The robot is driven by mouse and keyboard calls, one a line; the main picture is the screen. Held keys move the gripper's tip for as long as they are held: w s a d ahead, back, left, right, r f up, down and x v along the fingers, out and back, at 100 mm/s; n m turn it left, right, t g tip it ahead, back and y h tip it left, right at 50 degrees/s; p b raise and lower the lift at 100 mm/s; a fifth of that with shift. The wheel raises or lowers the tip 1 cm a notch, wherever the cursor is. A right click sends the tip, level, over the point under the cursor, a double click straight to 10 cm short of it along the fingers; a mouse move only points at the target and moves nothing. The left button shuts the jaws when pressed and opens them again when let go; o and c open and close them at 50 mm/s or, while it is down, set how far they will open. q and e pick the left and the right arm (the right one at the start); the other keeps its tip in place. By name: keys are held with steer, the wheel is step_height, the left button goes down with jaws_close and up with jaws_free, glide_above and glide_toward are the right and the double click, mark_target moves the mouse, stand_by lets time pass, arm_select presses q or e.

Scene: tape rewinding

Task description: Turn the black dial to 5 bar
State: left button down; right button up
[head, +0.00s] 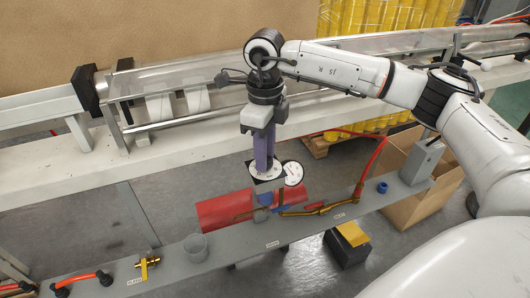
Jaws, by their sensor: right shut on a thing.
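My right gripper (264,166) comes down from above with its purple fingers over the pressure regulator on the grey beam. It is shut on the black dial, which the fingers hide almost wholly. Two round white gauges sit at the regulator: one gauge (265,175) is partly behind the fingers, and the other gauge (293,173) is just to the right. Their needles and numbers are too small to read. My left gripper is not in view.
A grey beam (310,226) runs below, carrying a grey cup (195,246), a brass valve (147,266) and a red hose (371,165). A red cylinder (225,207) lies behind it. A cardboard box (405,205) stands at right. A clear tube machine spans the back.

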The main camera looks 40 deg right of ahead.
steer(key=shift+m, duration=2.1)
steer(key=o, duration=1.1)
steer(key=shift+c, duration=0.2)
step_height(320, 180, up, 10)
steer(key=shift+r, duration=0.2)
steer(key=shift+f, duration=0.1)
